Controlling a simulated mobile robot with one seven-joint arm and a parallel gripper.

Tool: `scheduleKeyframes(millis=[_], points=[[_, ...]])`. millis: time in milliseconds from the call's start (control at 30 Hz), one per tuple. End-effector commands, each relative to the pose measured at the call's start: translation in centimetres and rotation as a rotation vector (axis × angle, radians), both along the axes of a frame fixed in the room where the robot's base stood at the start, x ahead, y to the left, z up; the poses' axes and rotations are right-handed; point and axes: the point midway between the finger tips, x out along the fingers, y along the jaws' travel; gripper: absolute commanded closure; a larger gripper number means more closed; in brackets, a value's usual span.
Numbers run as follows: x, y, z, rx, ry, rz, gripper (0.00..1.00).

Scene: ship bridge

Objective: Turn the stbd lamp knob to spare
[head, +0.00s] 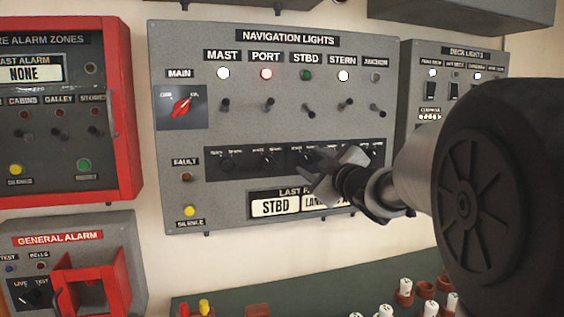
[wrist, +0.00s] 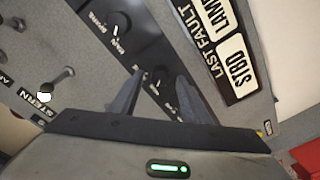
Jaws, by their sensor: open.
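The navigation lights panel (head: 190,75) faces me, with a row of small black lamp knobs on a dark strip (head: 216,176) below the switches. My gripper (head: 335,162) is at this strip, in front of the stbd column, and mostly hides the stbd knob in the head view. In the wrist view my open gripper (wrist: 160,78) has one finger on each side of the stbd lamp knob (wrist: 159,74). I cannot tell whether the fingers touch it. Its pointer direction is not clear. The neighbouring stern knob (wrist: 119,24) shows in full, with MAIN and SPARE labels beside it.
The last fault display (head: 275,206) reading STBD sits just below the knob strip. Toggle switches (head: 269,105) stick out above it. The red-framed fire alarm panel (head: 65,110) and general alarm box (head: 70,262) are at left, the deck lights panel (head: 415,65) at right.

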Motion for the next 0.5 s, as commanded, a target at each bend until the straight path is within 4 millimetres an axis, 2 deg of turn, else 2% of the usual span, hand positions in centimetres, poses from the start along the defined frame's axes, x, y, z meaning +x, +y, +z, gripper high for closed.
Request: scheduleKeyframes(millis=[133, 400, 433, 500], points=[[0.91, 0.26, -0.01, 0.0, 0.0, 0.0, 0.57], [1.06, 0.29, 0.03, 0.001, -0.001, 0.0, 0.57], [1.05, 0.28, 0.02, 0.001, -0.001, 0.0, 0.59], [1.04, 0.28, 0.02, 0.001, 0.0, 0.001, 0.71]])
